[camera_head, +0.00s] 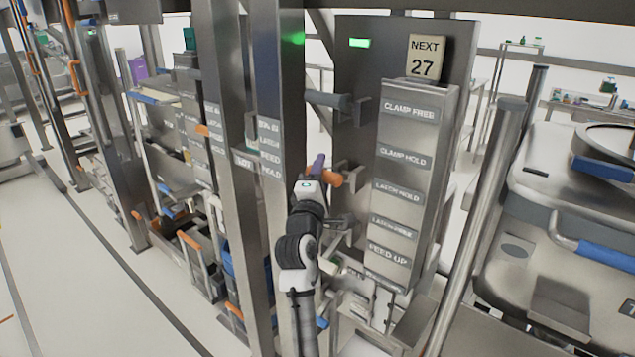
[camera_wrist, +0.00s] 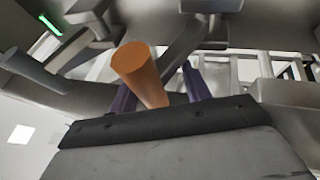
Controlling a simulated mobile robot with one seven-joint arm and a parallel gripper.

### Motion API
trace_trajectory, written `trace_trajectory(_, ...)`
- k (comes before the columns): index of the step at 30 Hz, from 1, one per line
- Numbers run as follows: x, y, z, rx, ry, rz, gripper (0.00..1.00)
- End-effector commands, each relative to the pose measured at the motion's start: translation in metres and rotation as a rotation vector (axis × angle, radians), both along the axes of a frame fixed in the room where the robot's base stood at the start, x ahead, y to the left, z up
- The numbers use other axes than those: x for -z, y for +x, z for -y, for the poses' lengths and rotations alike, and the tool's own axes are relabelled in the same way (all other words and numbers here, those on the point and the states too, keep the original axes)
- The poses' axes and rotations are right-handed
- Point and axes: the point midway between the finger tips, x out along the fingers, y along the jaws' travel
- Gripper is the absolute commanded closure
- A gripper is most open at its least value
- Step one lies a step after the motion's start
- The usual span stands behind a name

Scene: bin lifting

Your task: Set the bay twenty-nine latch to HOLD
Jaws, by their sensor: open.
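The bay panel (camera_head: 385,60) carries an orange-ended lever (camera_head: 331,178) beside the plates "CLAMP HOLD" and "LATCH HOLD" (camera_head: 398,191). "LATCH FREE" (camera_head: 394,227) is one plate lower. My gripper (camera_head: 318,163) is at the orange lever, with purple fingers open. In the wrist view the orange handle (camera_wrist: 140,72) stands between the two fingers of my gripper (camera_wrist: 158,82), one on each side. I cannot tell whether they touch it. The lever's mount and exact setting are partly hidden by my arm. No bay number twenty-nine is readable.
A sign reads "NEXT 27" (camera_head: 425,58) above the plates. A grey lever (camera_head: 335,101) sticks out higher on the panel; a grey rod also shows in the wrist view (camera_wrist: 30,70). A steel post (camera_head: 282,100) stands close left of my arm. Open floor (camera_head: 80,270) lies at left.

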Motion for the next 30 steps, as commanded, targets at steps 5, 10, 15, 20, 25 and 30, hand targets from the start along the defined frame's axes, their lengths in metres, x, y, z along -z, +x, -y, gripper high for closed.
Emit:
trace_trajectory(5,0.008,-0.02,0.008,0.024,0.0,0.002,0.52)
trace_trajectory(10,0.022,-0.056,-0.003,0.013,0.0,0.002,0.52)
trace_trajectory(15,0.033,-0.092,-0.013,0.007,-0.001,0.001,0.52)
trace_trajectory(20,0.04,-0.115,-0.02,0.003,-0.003,0.0,0.52)
trace_trajectory(25,0.042,-0.127,-0.023,0.002,-0.004,0.001,0.52)
trace_trajectory(30,0.042,-0.129,-0.023,0.001,-0.004,0.0,0.52)
